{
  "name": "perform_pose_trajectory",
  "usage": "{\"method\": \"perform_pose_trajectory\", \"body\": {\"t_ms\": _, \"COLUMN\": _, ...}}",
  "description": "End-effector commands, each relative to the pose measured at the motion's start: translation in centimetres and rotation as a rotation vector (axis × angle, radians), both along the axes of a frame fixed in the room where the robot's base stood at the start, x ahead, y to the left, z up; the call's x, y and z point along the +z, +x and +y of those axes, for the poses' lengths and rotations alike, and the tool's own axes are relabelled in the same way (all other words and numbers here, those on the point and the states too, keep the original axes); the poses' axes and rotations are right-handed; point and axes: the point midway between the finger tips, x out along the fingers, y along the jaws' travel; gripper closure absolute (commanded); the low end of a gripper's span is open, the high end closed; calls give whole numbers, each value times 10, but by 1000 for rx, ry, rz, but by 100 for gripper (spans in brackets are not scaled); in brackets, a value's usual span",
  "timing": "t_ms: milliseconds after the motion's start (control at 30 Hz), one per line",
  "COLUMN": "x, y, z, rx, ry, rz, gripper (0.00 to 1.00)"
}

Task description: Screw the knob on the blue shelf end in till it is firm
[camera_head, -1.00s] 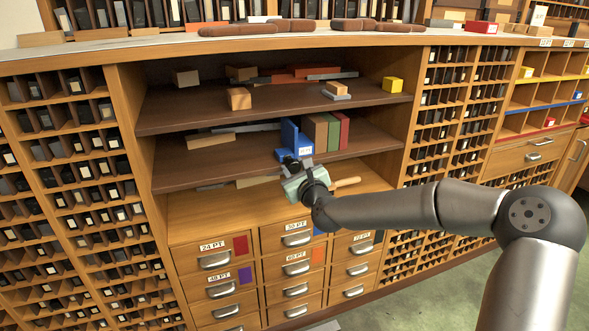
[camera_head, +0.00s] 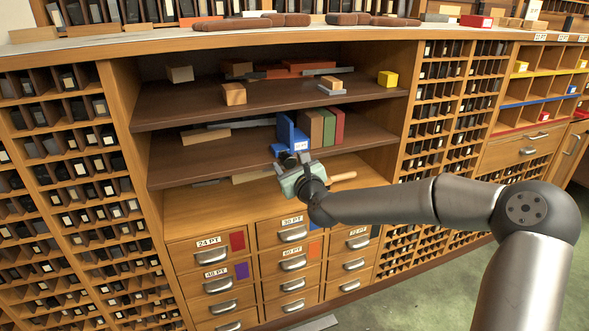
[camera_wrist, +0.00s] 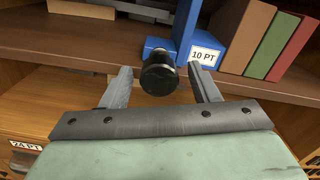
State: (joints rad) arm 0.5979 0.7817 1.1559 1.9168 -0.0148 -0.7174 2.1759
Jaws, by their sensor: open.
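The blue shelf end (camera_head: 289,135) stands on the middle shelf at the left of a short row of books. My gripper (camera_wrist: 160,92) is open, with one finger to the left and one to the right of the knob.
Brown, green and red books (camera_head: 321,127) stand right of the blue shelf end. The middle shelf (camera_head: 180,160) has its edge just behind my gripper. Labelled drawers (camera_head: 293,234) are below.

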Motion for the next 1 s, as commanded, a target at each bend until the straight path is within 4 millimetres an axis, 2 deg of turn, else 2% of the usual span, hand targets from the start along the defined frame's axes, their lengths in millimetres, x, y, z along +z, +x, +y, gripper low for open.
{"method": "perform_pose_trajectory", "body": {"t_ms": 167, "x": 1, "y": -15, "z": -9, "rx": -1, "ry": -2, "rz": 0, "gripper": 45}}
{"method": "perform_pose_trajectory", "body": {"t_ms": 700, "x": 2, "y": -128, "z": -61, "rx": -3, "ry": -1, "rz": 2, "gripper": 45}}
{"method": "perform_pose_trajectory", "body": {"t_ms": 800, "x": 1, "y": -143, "z": -67, "rx": -2, "ry": 0, "rz": 3, "gripper": 45}}
{"method": "perform_pose_trajectory", "body": {"t_ms": 1000, "x": 0, "y": -156, "z": -73, "rx": -2, "ry": 0, "rz": 2, "gripper": 45}}
